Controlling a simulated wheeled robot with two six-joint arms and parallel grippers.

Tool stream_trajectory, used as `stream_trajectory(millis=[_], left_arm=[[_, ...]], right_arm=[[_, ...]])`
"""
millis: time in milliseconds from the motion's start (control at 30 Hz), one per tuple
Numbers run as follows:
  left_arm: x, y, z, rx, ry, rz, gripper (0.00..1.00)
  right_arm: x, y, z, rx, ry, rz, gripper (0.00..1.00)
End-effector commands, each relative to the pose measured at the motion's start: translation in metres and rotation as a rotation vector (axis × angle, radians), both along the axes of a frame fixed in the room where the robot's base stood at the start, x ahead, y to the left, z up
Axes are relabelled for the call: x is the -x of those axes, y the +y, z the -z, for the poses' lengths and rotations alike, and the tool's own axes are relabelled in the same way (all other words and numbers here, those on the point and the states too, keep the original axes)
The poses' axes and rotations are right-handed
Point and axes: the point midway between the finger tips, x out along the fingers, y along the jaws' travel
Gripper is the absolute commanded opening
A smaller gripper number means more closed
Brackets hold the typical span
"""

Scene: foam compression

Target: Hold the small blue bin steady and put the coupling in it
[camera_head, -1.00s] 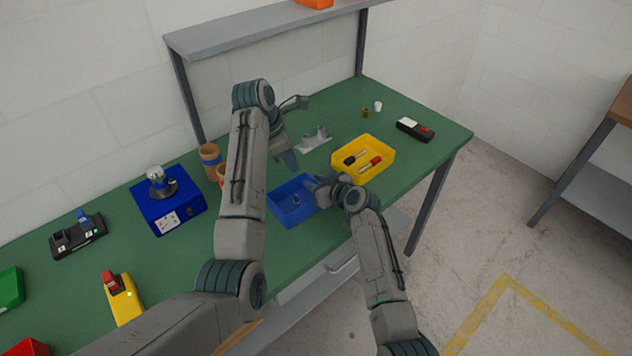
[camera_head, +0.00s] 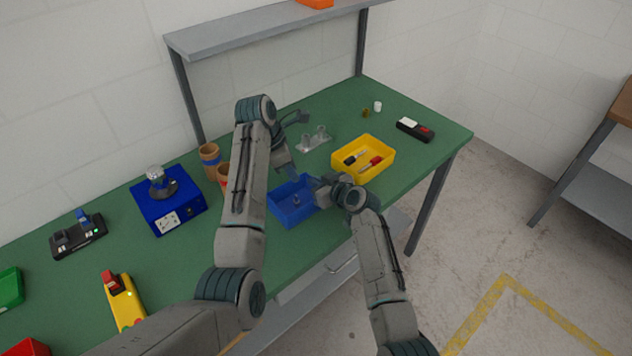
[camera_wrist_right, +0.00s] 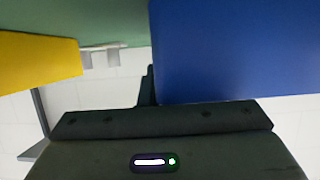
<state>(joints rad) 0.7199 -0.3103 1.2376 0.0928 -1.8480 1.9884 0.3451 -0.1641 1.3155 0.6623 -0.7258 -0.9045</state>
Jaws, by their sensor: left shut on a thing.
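The small blue bin (camera_head: 287,216) stands on the green bench below the left arm. My right gripper (camera_head: 321,190) is at its right wall. In the right wrist view, one dark finger (camera_wrist_right: 148,87) lies close against the bin's blue wall (camera_wrist_right: 235,50); the other finger is hidden behind it. The right jaws look closed on the wall. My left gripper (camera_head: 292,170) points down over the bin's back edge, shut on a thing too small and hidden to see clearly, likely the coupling. A small bluish piece (camera_head: 297,200) shows inside the bin; I cannot tell what it is.
A yellow bin (camera_head: 375,176) with screwdrivers stands close right of the blue bin. A grey fixture (camera_head: 314,141) stands behind. Brown cups (camera_head: 209,158) and a blue device (camera_head: 168,212) are to the left.

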Motion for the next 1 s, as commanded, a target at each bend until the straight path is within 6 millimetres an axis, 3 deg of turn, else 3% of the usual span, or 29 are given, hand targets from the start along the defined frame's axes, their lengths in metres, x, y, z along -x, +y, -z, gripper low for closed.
stream_trajectory(millis=[867, 900, 1000], left_arm=[[0.0, 0.0, 0.062, 0.0, 0.0, 0.0, 0.0], [0.0, 0.0, 0.062, 0.0, -0.001, 0.001, 0.25], [0.0, 0.0, 0.062, 0.0, -0.001, 0.001, 0.45]], right_arm=[[0.0, 0.0, 0.0, 0.001, 0.001, 0.0, 0.0], [0.0, 0.0, 0.0, 0.001, 0.001, 0.0, 0.0], [0.0, 0.0, 0.0, 0.001, 0.001, 0.0, 0.0]])
